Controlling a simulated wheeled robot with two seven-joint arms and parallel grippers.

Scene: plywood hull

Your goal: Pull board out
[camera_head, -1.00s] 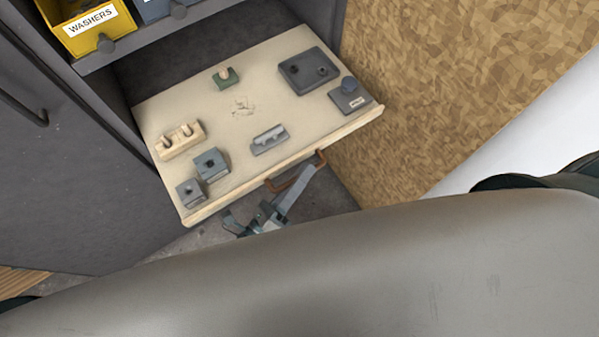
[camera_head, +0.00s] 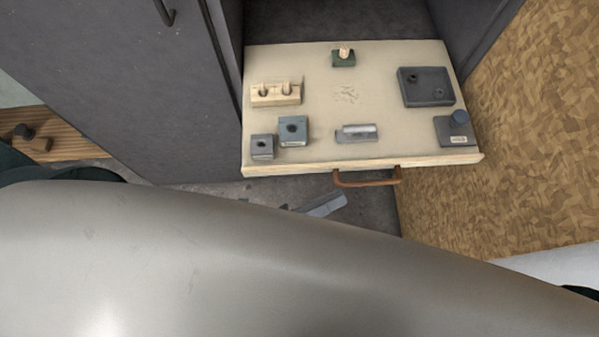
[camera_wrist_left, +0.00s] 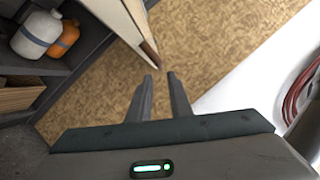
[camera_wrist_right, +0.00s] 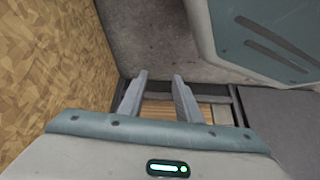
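The pale wooden board (camera_head: 370,100) sticks out of the dark cabinet like a shelf, with a brown bar handle (camera_head: 367,182) on its front edge. In the left wrist view the board (camera_wrist_left: 118,18) shows at the top, with a brown strip, likely the handle (camera_wrist_left: 150,52), at its end. My left gripper (camera_head: 322,206) is mostly hidden behind my own body, below and apart from the handle. In the left wrist view my left gripper (camera_wrist_left: 161,76) is open and empty. My right gripper (camera_wrist_right: 159,78) is open and empty, away from the board.
A chipboard panel (camera_head: 510,130) stands at right. Bottles (camera_wrist_left: 40,33) sit on a shelf.

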